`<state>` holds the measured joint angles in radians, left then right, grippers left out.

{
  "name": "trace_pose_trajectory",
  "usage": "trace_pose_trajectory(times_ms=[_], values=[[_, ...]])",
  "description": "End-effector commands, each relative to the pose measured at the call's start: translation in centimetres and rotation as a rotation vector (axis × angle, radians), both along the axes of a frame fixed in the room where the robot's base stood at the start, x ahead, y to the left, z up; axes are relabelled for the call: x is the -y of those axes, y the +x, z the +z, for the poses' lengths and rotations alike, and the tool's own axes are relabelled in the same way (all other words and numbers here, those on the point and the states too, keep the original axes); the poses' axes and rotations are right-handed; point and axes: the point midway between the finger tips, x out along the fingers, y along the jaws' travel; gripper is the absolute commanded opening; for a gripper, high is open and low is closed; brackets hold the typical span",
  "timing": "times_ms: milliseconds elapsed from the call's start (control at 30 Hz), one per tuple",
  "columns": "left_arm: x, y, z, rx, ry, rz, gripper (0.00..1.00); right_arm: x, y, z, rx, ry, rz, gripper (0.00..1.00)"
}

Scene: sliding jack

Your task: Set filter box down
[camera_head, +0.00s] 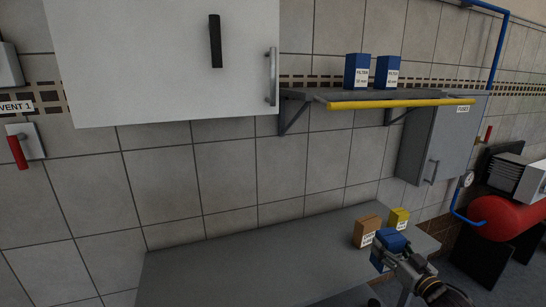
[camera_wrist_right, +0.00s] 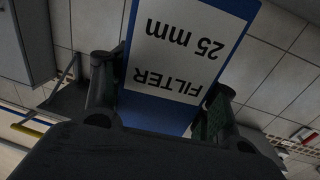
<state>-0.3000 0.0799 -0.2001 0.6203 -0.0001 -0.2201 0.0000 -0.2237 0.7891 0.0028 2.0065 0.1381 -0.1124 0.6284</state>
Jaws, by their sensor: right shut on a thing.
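My right gripper (camera_head: 402,259) is shut on a blue filter box (camera_head: 391,241) near the right end of the grey table (camera_head: 240,268). In the right wrist view the filter box (camera_wrist_right: 185,50) sits between the two fingers (camera_wrist_right: 160,95), its white label reading "FILTER 25 mm" upside down. In the head view it is in front of an orange-brown box and a yellow box; whether it touches the table cannot be told. Two more blue filter boxes (camera_head: 357,71) (camera_head: 387,72) stand on the wall shelf (camera_head: 320,95). My left gripper is not in view.
The orange-brown box (camera_head: 366,230) and the yellow box (camera_head: 399,218) stand at the table's right end. The table's left and middle are clear. A white cabinet (camera_head: 150,60), a grey fuse box (camera_head: 425,150) and a red tank (camera_head: 505,215) are around.

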Motion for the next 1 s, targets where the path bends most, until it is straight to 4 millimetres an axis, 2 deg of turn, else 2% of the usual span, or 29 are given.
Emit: trace_pose_trajectory(times_ms=[200, 600, 1000], values=[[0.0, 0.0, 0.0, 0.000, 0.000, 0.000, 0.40, -1.5, -2.7, -4.1, -0.004, -0.002, 0.089, 0.27], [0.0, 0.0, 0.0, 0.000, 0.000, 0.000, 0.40, -3.4, -6.4, -8.5, -0.001, 0.000, 0.204, 0.27], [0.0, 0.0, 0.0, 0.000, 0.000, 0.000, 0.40, -4.5, -6.7, -9.0, 0.003, 0.003, 0.151, 0.27]])
